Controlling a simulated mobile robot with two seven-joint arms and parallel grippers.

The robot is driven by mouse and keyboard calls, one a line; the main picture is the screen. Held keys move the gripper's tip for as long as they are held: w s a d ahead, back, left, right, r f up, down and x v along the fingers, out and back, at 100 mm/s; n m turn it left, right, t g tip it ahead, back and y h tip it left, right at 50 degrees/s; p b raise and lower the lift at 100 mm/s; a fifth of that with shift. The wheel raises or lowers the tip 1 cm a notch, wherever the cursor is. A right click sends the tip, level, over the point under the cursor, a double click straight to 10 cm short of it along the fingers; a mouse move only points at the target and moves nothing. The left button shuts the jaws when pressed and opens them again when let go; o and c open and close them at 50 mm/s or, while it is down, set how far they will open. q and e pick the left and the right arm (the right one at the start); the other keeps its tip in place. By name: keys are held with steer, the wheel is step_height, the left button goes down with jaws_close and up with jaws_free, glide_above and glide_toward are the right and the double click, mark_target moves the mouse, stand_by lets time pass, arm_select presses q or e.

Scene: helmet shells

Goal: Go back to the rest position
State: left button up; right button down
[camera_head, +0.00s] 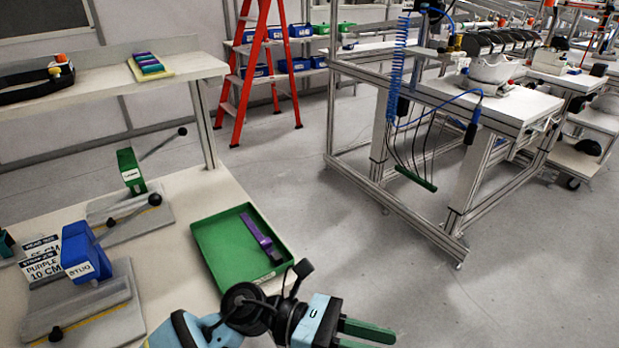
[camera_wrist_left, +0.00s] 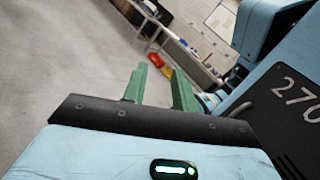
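My left gripper (camera_head: 380,337) reaches in at the bottom of the head view, with its green fingers pointing right over bare floor. In the left wrist view my left gripper (camera_wrist_left: 161,82) shows its two fingers apart, with nothing between them. It is clear of the table (camera_head: 180,295) and to the right of the green tray (camera_head: 222,240). A purple piece (camera_head: 262,238) lies in that tray. My right gripper is in neither view.
Two lever devices, one with a green block (camera_head: 130,172) and one with a blue block (camera_head: 86,262), stand on the table. A shelf (camera_head: 100,86) rises behind. A red ladder (camera_head: 262,70) and a metal-framed workstation (camera_head: 455,195) stand farther back. Grey floor is open between.

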arm_select(q)
steer(key=w+a+f+n+t+y+p, duration=0.1)
steer(key=a+f+n+t+y, duration=0.15)
steer(key=a+n+t, duration=0.65)
steer(key=w+a+f+n+t+y, duration=0.15)
steer(key=f+n+t, duration=0.3)
steer(key=n, duration=1.05)
steer(key=w+a+f+n+t+y+p, duration=0.1)
steer(key=w+a+f+n+t+y, duration=0.2)
steer(key=n+t, duration=0.7)
steer(key=s+a+f+n+g+y, duration=0.4)
steer(key=s+a+f+n, duration=0.3)
steer(key=s, duration=0.4)
steer(key=s+a+f+n+g+y, duration=0.4)
steer(key=s+a+f+n, duration=0.4)
steer(key=s+f, duration=0.3)
steer(key=shift+a+f+n+g+y+p, duration=0.3)
steer(key=shift+f+n+g+p, duration=0.25)
steer(key=shift+n, duration=0.35)
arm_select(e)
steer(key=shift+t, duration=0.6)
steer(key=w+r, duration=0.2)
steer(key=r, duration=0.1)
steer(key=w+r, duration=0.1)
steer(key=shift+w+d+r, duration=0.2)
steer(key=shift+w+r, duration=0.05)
